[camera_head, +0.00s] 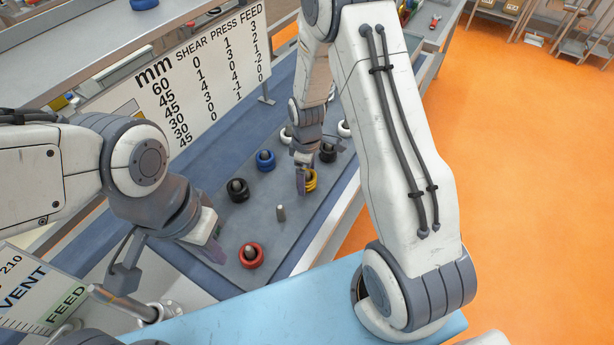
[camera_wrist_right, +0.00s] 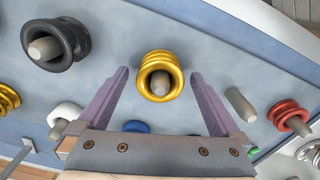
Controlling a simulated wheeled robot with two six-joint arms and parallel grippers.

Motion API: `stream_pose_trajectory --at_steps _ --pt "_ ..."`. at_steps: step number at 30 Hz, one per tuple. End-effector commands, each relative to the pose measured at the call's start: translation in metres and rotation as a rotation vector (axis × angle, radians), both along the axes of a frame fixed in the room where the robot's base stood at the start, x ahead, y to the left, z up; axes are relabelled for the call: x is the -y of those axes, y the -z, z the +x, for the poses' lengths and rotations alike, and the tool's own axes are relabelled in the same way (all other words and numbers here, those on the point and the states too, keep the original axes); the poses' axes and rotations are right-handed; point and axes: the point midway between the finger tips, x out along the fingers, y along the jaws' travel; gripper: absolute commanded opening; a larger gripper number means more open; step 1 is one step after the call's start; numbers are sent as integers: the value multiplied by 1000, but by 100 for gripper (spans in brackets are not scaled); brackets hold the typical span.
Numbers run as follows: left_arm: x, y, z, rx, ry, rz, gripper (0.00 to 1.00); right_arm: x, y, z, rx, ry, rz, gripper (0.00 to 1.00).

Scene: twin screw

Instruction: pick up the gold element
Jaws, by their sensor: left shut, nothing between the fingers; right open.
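The gold element (camera_head: 310,181) is a ribbed ring around a grey peg on the grey board. In the right wrist view the gold element (camera_wrist_right: 160,76) lies ahead, between the lines of the two fingers. My right gripper (camera_head: 305,186) is open, and its fingers hang at the gold element, partly hiding it in the head view. In the right wrist view the fingers of my right gripper (camera_wrist_right: 158,80) stand apart on either side of it, with nothing held. My left gripper (camera_head: 215,250) is shut and empty, left of the red element.
On the board (camera_head: 285,215) stand a red element (camera_head: 251,256), a bare peg (camera_head: 281,213), black elements (camera_head: 238,190) (camera_head: 328,154), a blue element (camera_head: 265,160) and white ones (camera_head: 286,134) (camera_head: 344,129). A sign with numbers (camera_head: 205,80) stands behind.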

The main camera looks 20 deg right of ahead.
Motion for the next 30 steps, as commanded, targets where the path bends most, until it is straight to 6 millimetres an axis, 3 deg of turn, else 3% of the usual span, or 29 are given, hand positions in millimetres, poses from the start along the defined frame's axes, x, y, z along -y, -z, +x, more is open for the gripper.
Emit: stream_pose_trajectory --at_steps 4,11,12,18,20,30 --pt "0 -4 0 0 0 0 0 0 12 0 -1 0 0 100" --pt "0 -4 0 0 0 0 0 0 15 0 1 0 0 100" --pt "0 -4 0 0 0 0 0 0 15 0 1 0 0 96" --pt "0 -4 0 0 0 0 0 0 14 0 1 0 0 19" --pt "0 -4 0 0 0 0 0 0 14 0 1 0 0 0" --pt "0 -3 0 0 0 0 0 -1 11 1 3 0 0 0"
